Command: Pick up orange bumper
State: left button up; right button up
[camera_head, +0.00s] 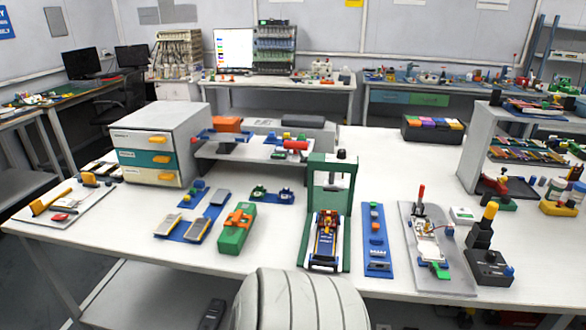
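I cannot tell for certain which orange part is the bumper. An orange piece (240,216) lies on top of a green box (232,240) near the front of the white table (130,228). A blue strip (377,262) to the right carries a small orange part (376,226) among other small pieces. A green press-like frame (316,190) between them holds a small assembly (325,240) with orange and blue parts. A larger orange block (227,124) sits on the low white shelf behind. Neither gripper is in view.
A white drawer cabinet (180,125) stands at the left. A blue tray with grey plates (185,232) lies beside the green box. A grey board (452,278) and a black device with a yellow top (489,262) stand at the right. The table's back middle is mostly clear.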

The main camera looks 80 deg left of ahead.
aim_at(236, 217)
jog(key=u, duration=3.15)
